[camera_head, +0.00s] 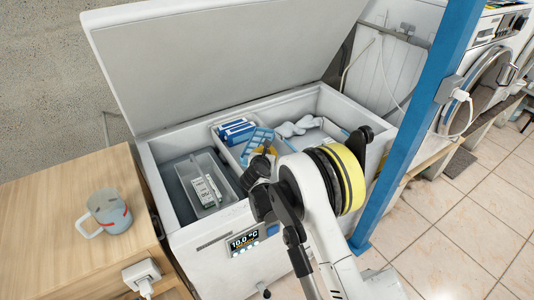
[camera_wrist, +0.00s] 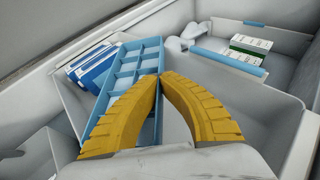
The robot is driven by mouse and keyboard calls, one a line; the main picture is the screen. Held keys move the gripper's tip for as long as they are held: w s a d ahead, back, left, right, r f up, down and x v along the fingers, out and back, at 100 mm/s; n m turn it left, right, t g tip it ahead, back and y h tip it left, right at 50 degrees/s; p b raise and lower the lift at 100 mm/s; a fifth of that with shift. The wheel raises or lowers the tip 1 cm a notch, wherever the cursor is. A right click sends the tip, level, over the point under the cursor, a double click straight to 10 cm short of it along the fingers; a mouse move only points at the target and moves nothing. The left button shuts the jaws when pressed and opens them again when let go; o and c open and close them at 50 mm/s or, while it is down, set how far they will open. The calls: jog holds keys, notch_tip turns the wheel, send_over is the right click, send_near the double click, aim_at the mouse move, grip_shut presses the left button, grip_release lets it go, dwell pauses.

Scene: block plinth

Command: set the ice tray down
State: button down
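The ice tray (camera_wrist: 126,68) is light blue with a grid of cells. In the wrist view it slants across the middle compartment of the open chest freezer, and the left finger covers part of it. In the head view the ice tray (camera_head: 257,141) shows tilted inside the freezer, partly behind my arm. The yellow fingers of my gripper (camera_wrist: 160,78) close together at the tips, with the tray's right edge between them. In the head view my gripper (camera_head: 270,150) is mostly hidden by the wrist. Whether the tray touches the compartment floor is hard to tell.
Blue-and-white boxes (camera_head: 236,130) lie left of the tray. A grey bin (camera_head: 181,174) holds a white-and-green pack (camera_head: 206,191). White lumpy items (camera_head: 296,127) lie behind. The raised lid (camera_head: 215,55) stands at the back.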

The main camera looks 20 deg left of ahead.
jog(key=shift+r, duration=0.15)
jog(key=shift+f, duration=0.65)
jog(key=c, duration=1.6)
grip_release()
jog(key=shift+r, duration=0.3)
jog(key=p+v, duration=0.1)
jog(key=v, duration=0.3)
jog(key=p+v, duration=0.1)
jog(key=v, duration=0.3)
jog(key=p+v, duration=0.2)
jog(key=v, duration=0.2)
jog(key=shift+r, duration=0.35)
